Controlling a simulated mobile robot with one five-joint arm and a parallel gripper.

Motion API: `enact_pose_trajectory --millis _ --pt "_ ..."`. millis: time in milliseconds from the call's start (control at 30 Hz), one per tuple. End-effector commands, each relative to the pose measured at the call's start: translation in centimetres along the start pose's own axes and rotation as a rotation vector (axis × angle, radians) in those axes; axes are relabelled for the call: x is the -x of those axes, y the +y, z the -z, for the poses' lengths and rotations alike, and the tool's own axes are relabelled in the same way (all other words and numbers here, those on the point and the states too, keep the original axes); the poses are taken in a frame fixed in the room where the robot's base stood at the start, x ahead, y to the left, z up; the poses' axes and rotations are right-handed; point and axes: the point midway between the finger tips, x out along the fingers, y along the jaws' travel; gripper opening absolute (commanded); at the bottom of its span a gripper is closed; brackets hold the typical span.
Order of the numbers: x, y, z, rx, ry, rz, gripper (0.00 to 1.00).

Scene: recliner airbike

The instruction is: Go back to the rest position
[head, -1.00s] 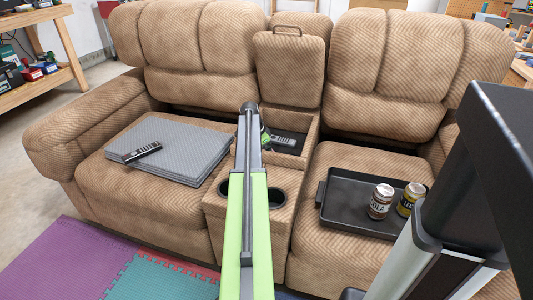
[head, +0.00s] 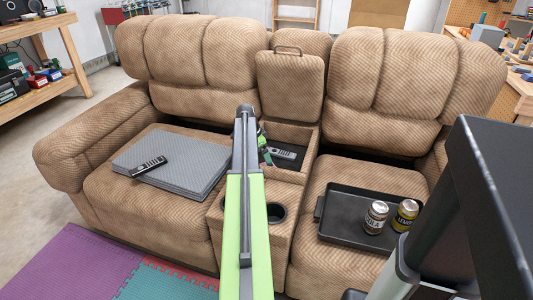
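My arm (head: 247,215), with a green link and dark tip, reaches up the middle of the head view over the sofa's center console. Only a small green and dark part of what may be my gripper (head: 264,148) shows past the arm, over the open console compartment. Its fingers cannot be made out. A remote (head: 283,153) lies in that compartment, apart from this part as far as I can see.
The brown recliner sofa (head: 208,90) fills the view. A grey folded pad (head: 190,180) with a second remote (head: 148,166) lies on the left seat. A black tray (head: 340,205) with a cola can (head: 375,217) and a lemon can (head: 404,215) sits on the right seat. Foam mats (head: 80,262) cover the floor at lower left.

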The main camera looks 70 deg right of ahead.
Motion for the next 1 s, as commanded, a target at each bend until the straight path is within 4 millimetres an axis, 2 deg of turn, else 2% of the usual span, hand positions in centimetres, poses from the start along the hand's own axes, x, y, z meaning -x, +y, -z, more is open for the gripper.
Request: enact_pose_trajectory --millis 33,133,233,767,867,1000 --pt "2.4 0.0 0.3 0.001 0.0 0.0 1.0" --pt "3.9 0.0 0.2 0.001 0.0 0.0 1.0" --pt "4.4 0.0 0.1 0.001 0.0 0.0 1.0" --pt "4.4 0.0 0.0 0.001 0.0 0.0 1.0" --pt "5.7 0.0 0.4 0.001 0.0 0.0 1.0" --pt "8.4 0.0 1.2 0.001 0.0 0.0 1.0"
